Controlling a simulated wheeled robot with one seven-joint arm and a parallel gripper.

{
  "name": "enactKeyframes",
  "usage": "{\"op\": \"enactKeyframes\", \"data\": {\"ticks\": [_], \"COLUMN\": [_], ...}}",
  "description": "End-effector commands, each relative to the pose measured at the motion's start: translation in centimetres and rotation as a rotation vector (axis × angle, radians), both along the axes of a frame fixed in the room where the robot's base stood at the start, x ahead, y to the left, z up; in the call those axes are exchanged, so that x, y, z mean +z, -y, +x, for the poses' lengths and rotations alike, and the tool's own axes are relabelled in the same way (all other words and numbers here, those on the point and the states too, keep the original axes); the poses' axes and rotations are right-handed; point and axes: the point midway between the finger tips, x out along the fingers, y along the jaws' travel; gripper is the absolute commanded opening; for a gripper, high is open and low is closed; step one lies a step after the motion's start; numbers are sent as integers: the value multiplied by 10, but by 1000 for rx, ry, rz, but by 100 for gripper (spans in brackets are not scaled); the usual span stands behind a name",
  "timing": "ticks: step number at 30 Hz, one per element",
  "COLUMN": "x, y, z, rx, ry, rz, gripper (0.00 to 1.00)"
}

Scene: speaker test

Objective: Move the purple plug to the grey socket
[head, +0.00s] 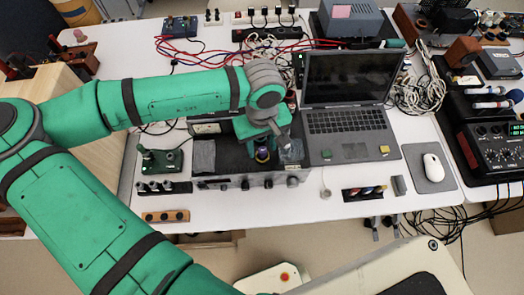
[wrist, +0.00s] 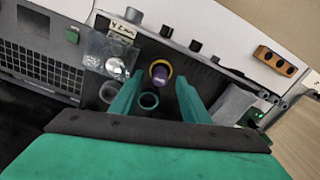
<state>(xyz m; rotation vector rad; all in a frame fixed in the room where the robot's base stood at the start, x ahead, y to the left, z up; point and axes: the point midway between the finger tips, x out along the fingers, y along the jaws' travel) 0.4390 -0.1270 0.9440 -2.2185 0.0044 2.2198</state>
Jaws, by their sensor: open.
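The purple plug (wrist: 161,76) stands in a yellow-rimmed ring on the dark panel of an instrument, in the wrist view. It also shows small below my gripper in the head view (head: 262,155). My gripper (wrist: 158,82) is open, with its green fingers on either side of the plug; contact cannot be told. A teal ring socket (wrist: 148,101) lies between the fingers, nearer the palm. A grey ring socket (wrist: 108,92) lies just left of the left finger, partly hidden by it and looking empty.
A clear plate with a round metal knob (wrist: 116,67) and a label lies left of the plug. Black knobs line the instrument's front edge. An open laptop (head: 348,121) stands close right of my gripper, and a green joystick box (head: 160,160) to the left.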

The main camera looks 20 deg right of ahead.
Motion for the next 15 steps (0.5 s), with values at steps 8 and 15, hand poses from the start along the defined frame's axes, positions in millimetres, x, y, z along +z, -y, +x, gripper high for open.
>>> {"op": "enactKeyframes", "data": {"ticks": [8,15], "x": [0,0], "y": [-1,-1], "z": [0,0], "rx": [1,2], "ry": [0,0], "rz": [0,0], "gripper": [18,0]}}
